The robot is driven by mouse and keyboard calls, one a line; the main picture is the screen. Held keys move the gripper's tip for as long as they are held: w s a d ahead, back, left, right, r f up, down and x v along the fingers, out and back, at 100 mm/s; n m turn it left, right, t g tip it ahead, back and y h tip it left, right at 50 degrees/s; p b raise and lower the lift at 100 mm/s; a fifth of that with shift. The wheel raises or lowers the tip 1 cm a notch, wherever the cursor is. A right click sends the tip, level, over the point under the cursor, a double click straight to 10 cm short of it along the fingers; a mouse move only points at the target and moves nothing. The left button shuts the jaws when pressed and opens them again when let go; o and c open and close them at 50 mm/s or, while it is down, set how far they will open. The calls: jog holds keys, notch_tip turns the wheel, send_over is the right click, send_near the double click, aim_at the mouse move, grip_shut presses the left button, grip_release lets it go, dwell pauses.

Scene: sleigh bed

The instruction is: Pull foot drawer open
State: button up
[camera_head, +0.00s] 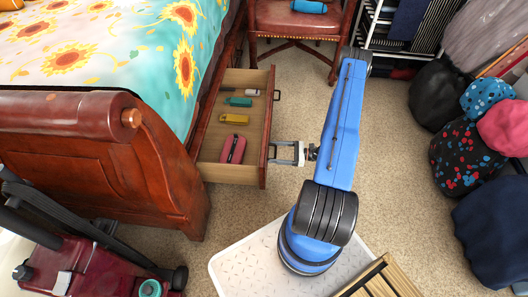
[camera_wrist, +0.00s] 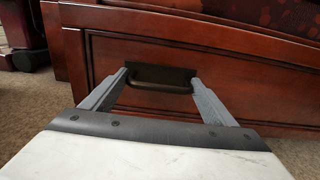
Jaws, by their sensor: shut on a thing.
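The foot drawer (camera_head: 251,135) stands pulled out from the side of the sleigh bed, near its foot end. Its light wooden inside holds a grey item, a teal item (camera_head: 238,101), a yellow item (camera_head: 234,119) and a pink item (camera_head: 233,149). My gripper (camera_head: 276,153) is at the drawer's front, shut on the nearer dark handle. In the wrist view the handle (camera_wrist: 160,78) lies between my gripper's two grey fingers (camera_wrist: 160,88), against the reddish-brown drawer front (camera_wrist: 115,52). A second dark handle (camera_head: 277,96) is free, farther along the front.
The bed's carved footboard (camera_head: 90,160) is left of the drawer. A red vacuum cleaner (camera_head: 90,265) stands at lower left. A chair (camera_head: 300,25) is beyond the drawer. Bags (camera_head: 455,150) line the right side. Carpet (camera_head: 240,220) is clear in front of the drawer.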

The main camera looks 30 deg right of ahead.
jog(key=shift+v, duration=1.4)
jog(key=o, duration=1.5)
jog(key=v, duration=1.7)
jog(key=shift+s+d, duration=0.1)
jog(key=shift+s, duration=0.05)
